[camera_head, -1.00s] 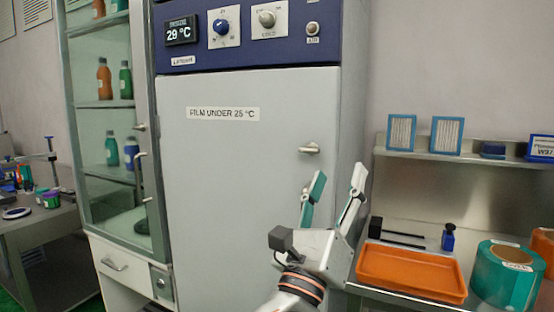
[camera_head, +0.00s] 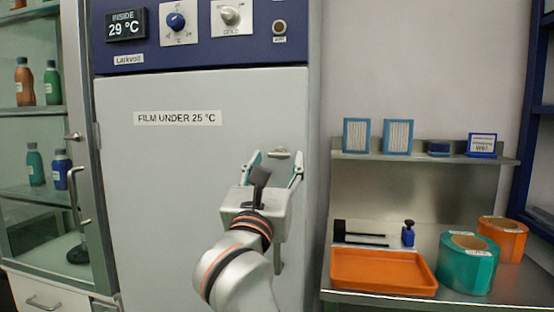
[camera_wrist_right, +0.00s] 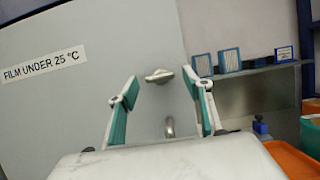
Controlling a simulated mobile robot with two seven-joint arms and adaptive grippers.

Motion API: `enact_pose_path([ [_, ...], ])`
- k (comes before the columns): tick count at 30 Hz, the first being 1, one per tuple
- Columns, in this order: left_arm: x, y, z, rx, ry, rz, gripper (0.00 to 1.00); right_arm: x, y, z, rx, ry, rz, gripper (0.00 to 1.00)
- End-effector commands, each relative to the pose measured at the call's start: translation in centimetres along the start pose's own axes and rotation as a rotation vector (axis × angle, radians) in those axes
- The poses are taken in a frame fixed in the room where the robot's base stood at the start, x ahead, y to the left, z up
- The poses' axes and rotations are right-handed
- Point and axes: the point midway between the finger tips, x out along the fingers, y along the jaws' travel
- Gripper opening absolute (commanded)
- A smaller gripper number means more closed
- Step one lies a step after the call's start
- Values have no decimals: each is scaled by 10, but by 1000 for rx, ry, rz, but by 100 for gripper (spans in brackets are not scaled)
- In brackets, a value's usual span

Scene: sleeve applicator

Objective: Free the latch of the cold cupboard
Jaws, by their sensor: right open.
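The cold cupboard (camera_head: 165,190) has a closed grey door labelled "FILM UNDER 25 °C". Its latch (camera_head: 280,153) is a small metal knob near the door's right edge. My right gripper (camera_head: 277,164) is open in front of the door, its fingertips close to the latch. In the right wrist view, the latch (camera_wrist_right: 159,75) shows between the two green-padded fingers, around the level of their tips. Whether the fingers touch it I cannot tell. A metal handle (camera_wrist_right: 169,127) shows below the latch, partly hidden by my gripper. My left gripper is out of view.
The blue panel above the door has a display (camera_head: 125,25) reading 29 °C and two dials. A glass cabinet (camera_head: 85,160) stands at left. At right, a steel bench holds an orange tray (camera_head: 385,287) and film rolls (camera_head: 465,262).

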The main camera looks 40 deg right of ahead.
Motion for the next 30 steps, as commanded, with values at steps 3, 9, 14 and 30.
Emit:
enact_pose_path([
  [3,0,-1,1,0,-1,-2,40,11,0,0,0,-1,-1,50],
  [9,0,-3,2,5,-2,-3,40,16,0,-1,0,1,1,50],
  [14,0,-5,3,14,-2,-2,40,16,0,0,0,0,1,50],
  [30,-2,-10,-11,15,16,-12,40,17,-2,5,-36,-4,13,12],
])
